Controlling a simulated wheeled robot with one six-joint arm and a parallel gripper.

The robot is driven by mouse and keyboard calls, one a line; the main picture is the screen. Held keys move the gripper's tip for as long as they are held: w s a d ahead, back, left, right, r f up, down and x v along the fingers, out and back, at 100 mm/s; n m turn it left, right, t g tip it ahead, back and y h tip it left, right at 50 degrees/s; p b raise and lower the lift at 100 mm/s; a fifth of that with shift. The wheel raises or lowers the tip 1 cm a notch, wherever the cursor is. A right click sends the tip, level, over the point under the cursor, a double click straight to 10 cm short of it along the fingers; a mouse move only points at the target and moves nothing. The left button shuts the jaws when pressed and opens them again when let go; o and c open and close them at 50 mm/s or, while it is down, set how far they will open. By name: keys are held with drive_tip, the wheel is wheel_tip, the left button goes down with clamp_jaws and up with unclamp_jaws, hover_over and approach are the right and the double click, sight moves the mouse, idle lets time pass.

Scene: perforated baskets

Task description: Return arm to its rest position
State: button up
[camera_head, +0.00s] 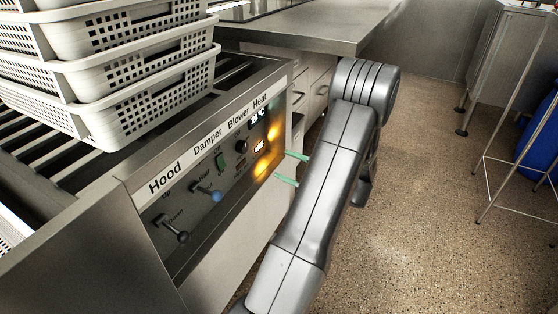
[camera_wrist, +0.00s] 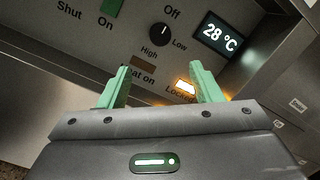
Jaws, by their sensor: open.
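My gripper (camera_head: 291,168) shows in the head view as two green fingers, spread apart, in front of the control panel (camera_head: 204,194). My grey arm reaches up from the bottom of the picture and bends at the top. In the wrist view the open fingers (camera_wrist: 160,88) point at the panel with nothing between them. Between and beyond them are a black knob (camera_wrist: 160,35), a lit "Locked" light (camera_wrist: 185,87) and a display (camera_wrist: 221,38) reading 28 °C. I cannot tell whether the fingertips touch the panel.
Stacked white perforated baskets (camera_head: 130,107) stand on the slatted machine top at left. A steel counter (camera_head: 310,28) with drawers is behind my arm. A metal-legged rack (camera_head: 517,165) and a blue object (camera_head: 540,145) stand at right. The speckled floor between is clear.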

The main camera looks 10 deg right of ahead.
sight(246, 149)
idle(0.3)
drive_tip(key=b+x, duration=0.3)
drive_tip(key=x, duration=1.1)
drive_tip(key=shift+b, duration=0.3)
drive_tip(key=shift+s+d, duration=0.1)
